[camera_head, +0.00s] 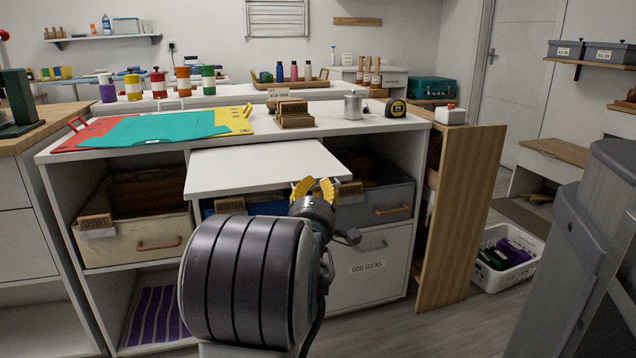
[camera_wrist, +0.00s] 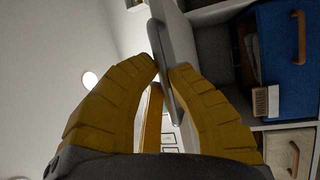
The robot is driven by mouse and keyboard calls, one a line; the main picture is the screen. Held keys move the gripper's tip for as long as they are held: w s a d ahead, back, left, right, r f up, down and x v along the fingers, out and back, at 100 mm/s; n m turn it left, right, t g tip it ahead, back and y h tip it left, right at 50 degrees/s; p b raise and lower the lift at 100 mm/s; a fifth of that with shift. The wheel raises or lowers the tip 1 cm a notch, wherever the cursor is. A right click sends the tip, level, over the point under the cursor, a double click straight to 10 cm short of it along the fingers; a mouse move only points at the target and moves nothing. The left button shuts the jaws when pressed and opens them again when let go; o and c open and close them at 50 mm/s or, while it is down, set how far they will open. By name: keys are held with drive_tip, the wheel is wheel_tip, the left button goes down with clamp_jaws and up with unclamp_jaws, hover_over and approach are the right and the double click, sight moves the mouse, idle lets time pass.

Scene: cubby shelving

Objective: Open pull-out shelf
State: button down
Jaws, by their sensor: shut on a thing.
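The pull-out shelf (camera_head: 255,168) is a thin white board under the counter top, sticking out toward me from the cubby unit. My gripper (camera_head: 315,188) has yellow fingers and is at the front right part of the shelf's edge. My arm hides part of the cubbies below the shelf.
The white cubby unit (camera_head: 52,172) holds a beige bin (camera_head: 140,238), a grey bin (camera_head: 385,203) and a blue bin (camera_wrist: 287,62). An open wooden panel (camera_head: 462,215) stands at right, beside a white basket (camera_head: 522,276) on the floor. Folders and small items lie on the counter.

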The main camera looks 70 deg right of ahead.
drive_tip(key=shift+s+a, duration=0.65)
drive_tip(key=shift+a, duration=0.1)
drive_tip(key=c, duration=1.2)
unclamp_jaws()
drive_tip(key=shift+a, duration=0.1)
drive_tip(key=shift+v, duration=3.6)
